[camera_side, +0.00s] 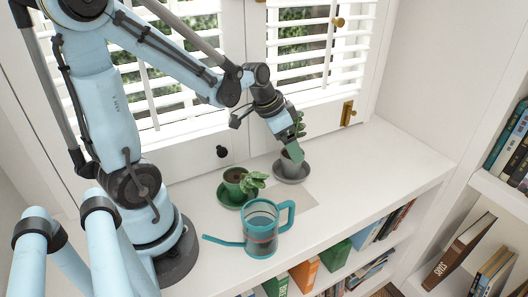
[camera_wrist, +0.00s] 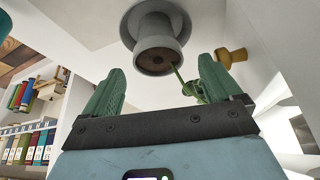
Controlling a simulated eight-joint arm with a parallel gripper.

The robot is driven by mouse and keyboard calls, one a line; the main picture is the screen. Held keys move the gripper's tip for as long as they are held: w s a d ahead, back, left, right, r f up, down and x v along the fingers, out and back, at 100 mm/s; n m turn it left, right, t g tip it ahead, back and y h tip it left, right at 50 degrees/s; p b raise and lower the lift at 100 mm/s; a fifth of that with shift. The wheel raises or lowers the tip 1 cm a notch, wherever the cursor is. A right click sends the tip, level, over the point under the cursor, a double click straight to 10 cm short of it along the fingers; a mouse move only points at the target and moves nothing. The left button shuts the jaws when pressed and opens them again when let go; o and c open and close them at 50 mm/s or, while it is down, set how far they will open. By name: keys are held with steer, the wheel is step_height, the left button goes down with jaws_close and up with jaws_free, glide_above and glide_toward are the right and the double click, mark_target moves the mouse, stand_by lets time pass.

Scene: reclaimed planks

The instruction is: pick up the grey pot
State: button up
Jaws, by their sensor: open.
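The grey pot (camera_side: 288,166) stands upright on a grey saucer (camera_side: 291,178) on the white shelf top. In the wrist view the pot (camera_wrist: 153,46) is ahead of the fingers, with dark soil in it and a thin green plant (camera_wrist: 206,90) leaning out toward the right finger. My gripper (camera_side: 296,152) is just above the pot in the side view and partly hides it and its plant. In the wrist view my gripper (camera_wrist: 161,66) has its green fingers wide apart with nothing held between them. Whether a finger touches the plant I cannot tell.
A green pot (camera_side: 234,180) with a leafy plant stands on a green saucer to the left. A teal watering can (camera_side: 262,232) is in front, its handle toward the grey saucer. Shuttered windows (camera_side: 302,45) are behind. The shelf top (camera_side: 385,165) is clear to the right.

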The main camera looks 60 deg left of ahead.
steer(key=shift+s+x, duration=0.15)
steer(key=shift+x, duration=0.95)
steer(key=shift+s+x, duration=0.1)
steer(key=shift+x, duration=1.05)
steer(key=shift+f, duration=0.1)
steer(key=c, duration=1.4)
steer(key=shift+c, duration=0.2)
steer(key=shift+r, duration=0.6)
steer(key=r, duration=0.3)
steer(key=shift+s+d+r, duration=0.1)
steer(key=shift+d+r, duration=0.1)
steer(key=shift+d, duration=0.15)
steer(key=s+d+r, duration=0.3)
steer(key=d+r, duration=0.6)
steer(key=d, duration=0.1)
steer(key=shift+s+d+r, duration=0.2)
steer(key=shift+s, duration=0.05)
